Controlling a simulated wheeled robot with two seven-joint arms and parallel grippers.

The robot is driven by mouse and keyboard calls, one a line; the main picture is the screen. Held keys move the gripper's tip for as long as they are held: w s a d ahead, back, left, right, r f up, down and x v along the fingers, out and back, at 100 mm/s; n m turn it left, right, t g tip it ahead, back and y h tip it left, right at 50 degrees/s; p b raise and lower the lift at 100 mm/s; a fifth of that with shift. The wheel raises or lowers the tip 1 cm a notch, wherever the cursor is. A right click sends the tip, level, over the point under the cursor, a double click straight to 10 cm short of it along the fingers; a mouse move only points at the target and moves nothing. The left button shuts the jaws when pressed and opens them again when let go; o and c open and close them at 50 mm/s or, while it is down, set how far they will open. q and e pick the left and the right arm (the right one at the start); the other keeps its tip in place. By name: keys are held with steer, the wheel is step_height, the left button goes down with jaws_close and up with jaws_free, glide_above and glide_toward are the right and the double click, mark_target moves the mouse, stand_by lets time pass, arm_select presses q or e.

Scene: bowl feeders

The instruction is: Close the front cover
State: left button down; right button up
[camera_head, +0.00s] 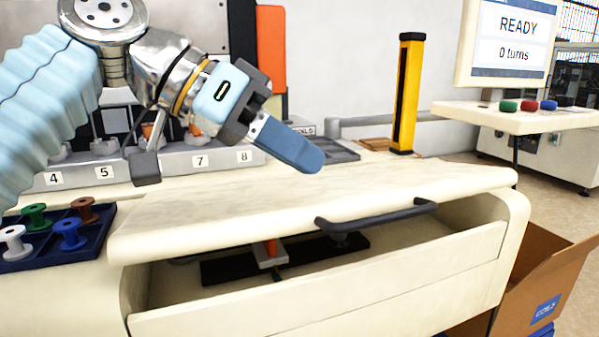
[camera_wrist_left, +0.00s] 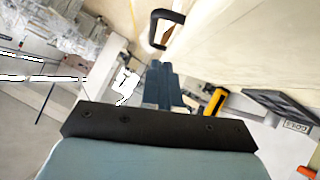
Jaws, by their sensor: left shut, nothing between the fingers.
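The front cover (camera_head: 250,215) is a cream panel with a dark bar handle (camera_head: 375,216) on its front edge. It stands partly open, with a gap between its front edge and the cream front wall (camera_head: 330,290). Through the gap a dark plate (camera_head: 225,270) with a grey and orange part shows. My left gripper (camera_head: 312,168) is shut and empty, above the back of the cover and apart from the handle. In the left wrist view the blue fingers (camera_wrist_left: 160,85) are together, and the handle (camera_wrist_left: 165,28) shows beyond them. My right gripper is not in view.
A tray of coloured spools (camera_head: 50,235) lies left of the cover. A yellow and black post (camera_head: 406,95) stands behind it. Numbered grey stations (camera_head: 200,158) line the back. A cardboard box (camera_head: 545,275) stands at the lower right. A screen (camera_head: 515,45) reads READY.

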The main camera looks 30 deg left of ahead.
arm_select(q)
steer(key=shift+d+f, duration=0.3)
steer(key=shift+f, duration=0.4)
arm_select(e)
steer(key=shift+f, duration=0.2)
